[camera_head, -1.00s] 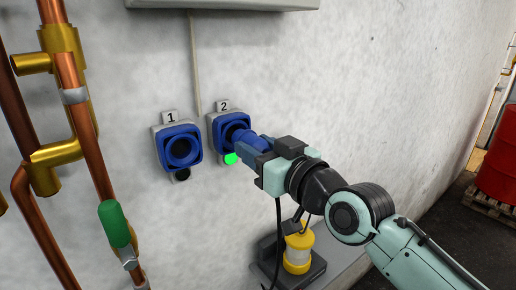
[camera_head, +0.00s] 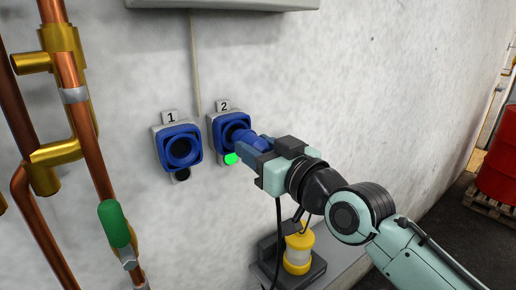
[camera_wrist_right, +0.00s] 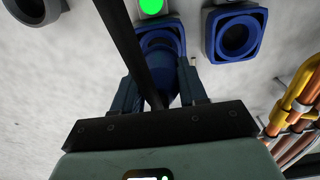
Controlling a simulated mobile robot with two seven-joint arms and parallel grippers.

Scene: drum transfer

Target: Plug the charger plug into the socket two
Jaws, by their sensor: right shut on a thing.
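Socket two (camera_head: 231,135) is a blue ring on the wall under a "2" label, with a lit green light (camera_head: 232,158) below it. My right gripper (camera_head: 253,149) is just to the right of its opening, shut on the blue charger plug (camera_head: 261,141). In the right wrist view, the plug (camera_wrist_right: 166,80) sits between the fingers (camera_wrist_right: 160,98) and overlaps the rim of socket two (camera_wrist_right: 159,36). I cannot tell whether its tip is inside the socket. A black cable (camera_head: 278,235) hangs below the gripper. My left gripper is not in view.
Socket one (camera_head: 180,151) is left of socket two, with a dark light below it. Copper and brass pipes (camera_head: 78,125) with a green handle stand at the left. A yellow lamp-like device (camera_head: 298,253) sits on a ledge below. A red drum (camera_head: 497,170) stands at far right.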

